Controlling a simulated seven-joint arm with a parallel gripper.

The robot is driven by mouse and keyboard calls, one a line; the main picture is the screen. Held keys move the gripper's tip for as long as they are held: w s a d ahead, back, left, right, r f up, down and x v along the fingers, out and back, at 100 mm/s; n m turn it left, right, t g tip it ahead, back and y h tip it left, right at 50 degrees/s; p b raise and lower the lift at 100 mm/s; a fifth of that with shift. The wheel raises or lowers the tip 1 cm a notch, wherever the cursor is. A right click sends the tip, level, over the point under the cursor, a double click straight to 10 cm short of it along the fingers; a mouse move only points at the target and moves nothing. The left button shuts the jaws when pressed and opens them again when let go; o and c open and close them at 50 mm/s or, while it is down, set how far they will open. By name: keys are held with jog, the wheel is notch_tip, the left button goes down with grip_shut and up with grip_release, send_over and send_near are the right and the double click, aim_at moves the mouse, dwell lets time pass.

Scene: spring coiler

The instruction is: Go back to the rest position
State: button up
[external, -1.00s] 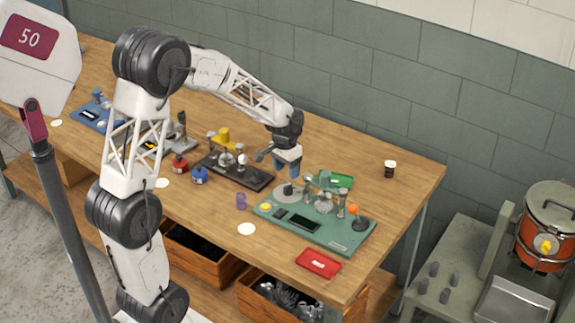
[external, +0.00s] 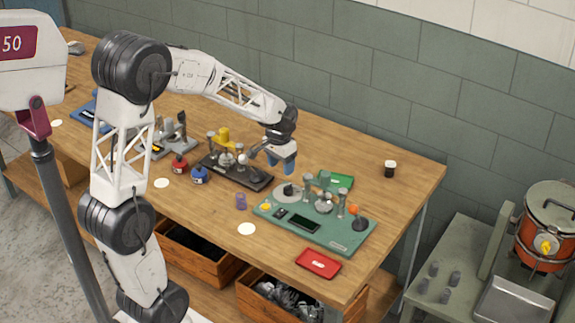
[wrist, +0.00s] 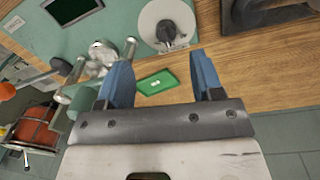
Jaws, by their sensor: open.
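My gripper (external: 283,160) hangs above the bench, between the dark machine and the green machine, with its blue fingers pointing down. In the wrist view my gripper (wrist: 163,80) has its two blue fingers apart, with nothing between them. The green coiling machine (external: 330,238) lies to the right of and below it in the external view. A green tray (external: 340,180) sits behind that machine, and it also shows in the wrist view (wrist: 157,83).
A dark-based machine (external: 245,180) with a yellow part stands left of my gripper. A red tray (external: 318,263), a purple cup (external: 241,201) and a small dark cup (external: 390,169) rest on the wooden bench (external: 400,205). A red pot (external: 545,240) stands on a side table.

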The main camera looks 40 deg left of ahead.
jog(key=s+r, duration=0.4)
jog(key=s, duration=0.5)
jog(key=s+r+n+t, duration=0.1)
jog(key=s+r, duration=0.3)
jog(key=s, duration=0.6)
jog(key=s+r+t, duration=0.1)
jog(key=s+r, duration=0.3)
jog(key=s, duration=0.5)
jog(key=shift+s+a+r+n, duration=0.15)
jog(key=shift+s+a+n, duration=0.15)
jog(key=shift+n, duration=0.1)
